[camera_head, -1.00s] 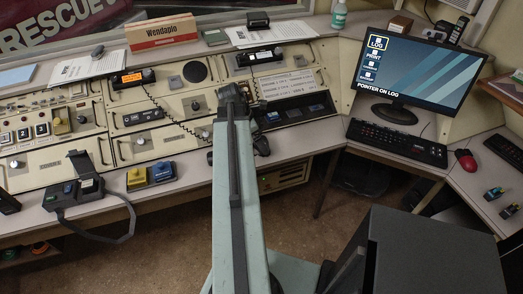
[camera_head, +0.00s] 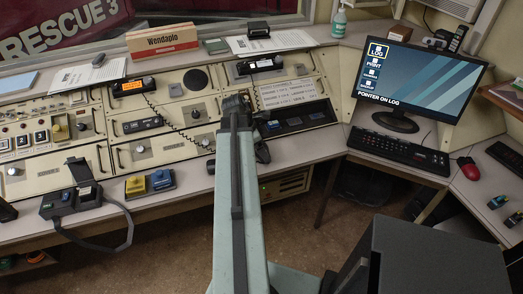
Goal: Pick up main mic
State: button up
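My arm reaches forward through the middle of the view, and my gripper (camera_head: 238,108) is at its far end, over the sloped console. It is seen from behind, so its fingers and anything between them are hidden. I cannot pick out the main mic for certain. A black coiled cord (camera_head: 180,128) runs from the radio with the orange display (camera_head: 131,87) down to the right, toward the area behind my arm; its end is not clear. A small dark shape (camera_head: 262,152) shows just right of my arm's end; I cannot tell what it is.
A black device with a strap (camera_head: 70,202) and blue and yellow blocks (camera_head: 150,182) lie on the front ledge at left. A monitor (camera_head: 418,80), keyboard (camera_head: 398,152) and red mouse (camera_head: 468,168) stand at right.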

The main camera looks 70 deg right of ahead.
notch_tip(320, 180, up, 9)
jog(key=p, duration=0.8)
